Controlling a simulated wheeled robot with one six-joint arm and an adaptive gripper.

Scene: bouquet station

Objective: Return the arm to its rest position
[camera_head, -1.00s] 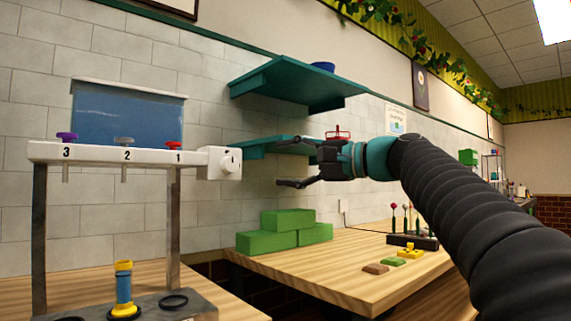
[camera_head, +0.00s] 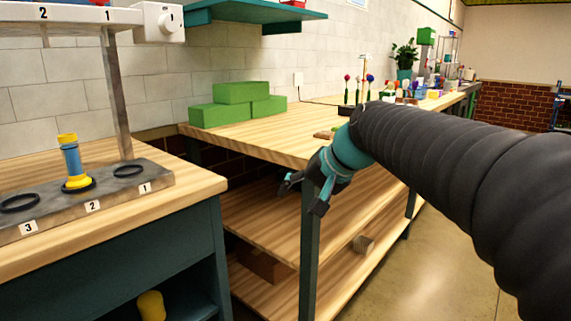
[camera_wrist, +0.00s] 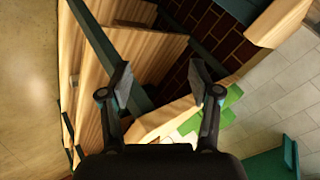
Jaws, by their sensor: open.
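My gripper (camera_head: 303,192) hangs at the end of my dark ribbed arm in the head view, in front of the workbench's front edge and beside its dark leg. It points down and to the left. In the wrist view my gripper (camera_wrist: 166,85) has its two fingers spread apart, with nothing between them. Beyond the fingers I see the wooden bench boards and dark brick. Whether a finger touches the bench leg is hard to tell.
The wooden workbench (camera_head: 262,140) carries green blocks (camera_head: 228,104) and has lower shelves (camera_head: 255,222). A blue and yellow bottle (camera_head: 72,163) stands on a grey base at left. A teal shelf (camera_head: 262,17) is above. The floor (camera_head: 400,270) at lower right is clear.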

